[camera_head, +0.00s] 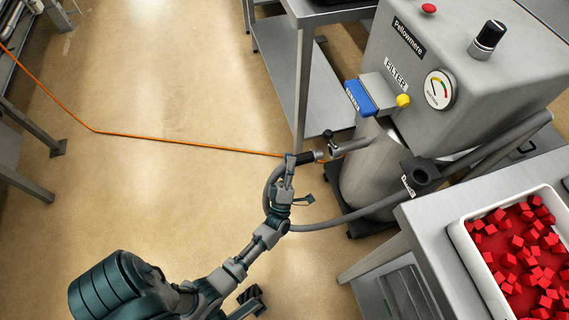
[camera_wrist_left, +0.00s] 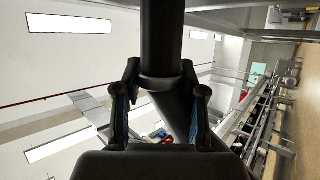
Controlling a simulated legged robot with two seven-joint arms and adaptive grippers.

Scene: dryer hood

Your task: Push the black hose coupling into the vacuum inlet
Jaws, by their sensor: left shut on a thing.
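My left gripper (camera_head: 296,158) is shut on the black hose coupling (camera_head: 309,156). In the left wrist view the black coupling (camera_wrist_left: 161,45) stands between the two fingers (camera_wrist_left: 160,100). A grey hose (camera_head: 268,185) loops down from the gripper and runs right towards the machine. The vacuum inlet (camera_head: 352,146) is a metal pipe stub on the grey machine, with a small black knob (camera_head: 328,134) at its mouth. The coupling's front end points right at the stub and is very close to it. I cannot tell whether they touch.
The grey machine (camera_head: 455,75) has a gauge (camera_head: 439,89) and a blue-and-yellow part. A black holder (camera_head: 420,173) is at its front. A white tray (camera_head: 462,240) of red cubes is on the right table. An orange cable (camera_head: 190,141) crosses the open floor.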

